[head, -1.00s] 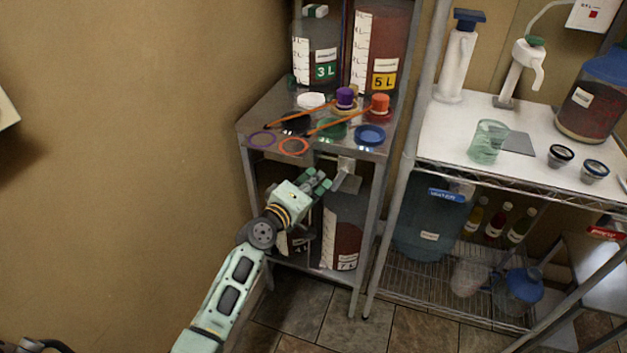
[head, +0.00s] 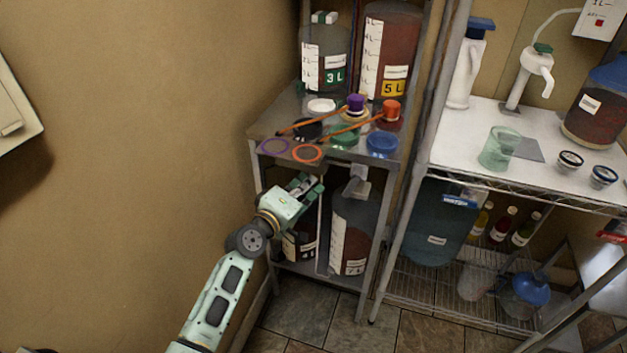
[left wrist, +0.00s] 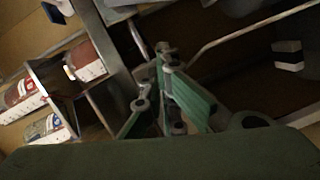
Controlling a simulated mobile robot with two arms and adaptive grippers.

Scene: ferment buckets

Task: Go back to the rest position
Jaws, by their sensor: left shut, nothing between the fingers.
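My left gripper (head: 308,188) is in front of the narrow steel rack, just below its middle shelf (head: 262,126). It is shut and empty. In the left wrist view its green fingers (left wrist: 172,85) show close up, with the rack's frame and labelled vessels tilted at the left. My left arm reaches in from the bottom left of the head view. My right gripper is in neither view.
The middle shelf bears coloured lids, rings and orange sticks. A 3 L vessel (head: 325,60) and a 5 L vessel (head: 388,50) stand behind them. A white-topped rack (head: 455,140) is at right.

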